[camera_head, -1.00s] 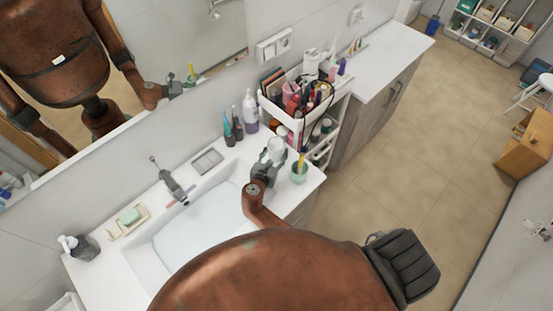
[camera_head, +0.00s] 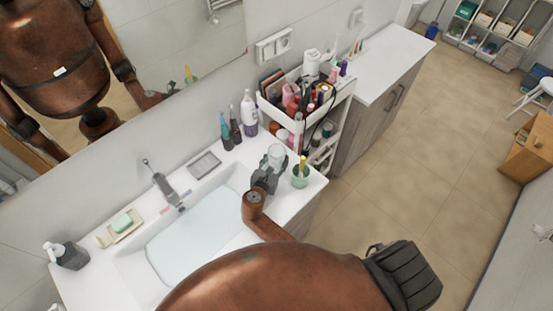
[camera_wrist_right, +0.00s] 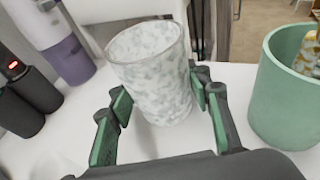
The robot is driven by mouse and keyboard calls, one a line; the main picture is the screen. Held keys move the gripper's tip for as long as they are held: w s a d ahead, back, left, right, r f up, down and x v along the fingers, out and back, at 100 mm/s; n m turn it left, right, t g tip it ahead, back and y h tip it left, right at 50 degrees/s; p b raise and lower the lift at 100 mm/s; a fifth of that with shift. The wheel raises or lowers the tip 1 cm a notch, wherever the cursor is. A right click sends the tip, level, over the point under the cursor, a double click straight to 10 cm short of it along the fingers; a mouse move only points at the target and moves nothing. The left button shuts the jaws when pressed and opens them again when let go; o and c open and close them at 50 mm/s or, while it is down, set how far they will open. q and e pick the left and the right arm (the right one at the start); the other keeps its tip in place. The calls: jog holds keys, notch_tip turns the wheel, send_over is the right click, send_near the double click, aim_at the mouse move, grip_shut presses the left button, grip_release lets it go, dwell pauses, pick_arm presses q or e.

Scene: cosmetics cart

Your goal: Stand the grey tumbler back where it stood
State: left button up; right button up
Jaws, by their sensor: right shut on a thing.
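The green cup (camera_wrist_right: 283,95) stands apart on the right in that view. My left gripper is not in view.
The white counter (camera_head: 228,158) has a sink (camera_head: 195,238) left of my right gripper. A purple-and-white bottle (camera_head: 249,112) and dark electric toothbrushes (camera_head: 230,128) stand by the wall. A loaded white cart (camera_head: 300,118) stands beyond the counter.

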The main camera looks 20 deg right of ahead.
jog(key=o, duration=1.4)
jog(key=shift+s+a+r, duration=0.1)
jog(key=shift+r, duration=0.05)
jog(key=p+v, duration=0.7)
jog(key=v, duration=0.3)
jog(key=shift+r, duration=0.25)
jog(key=shift+s+a, duration=0.55)
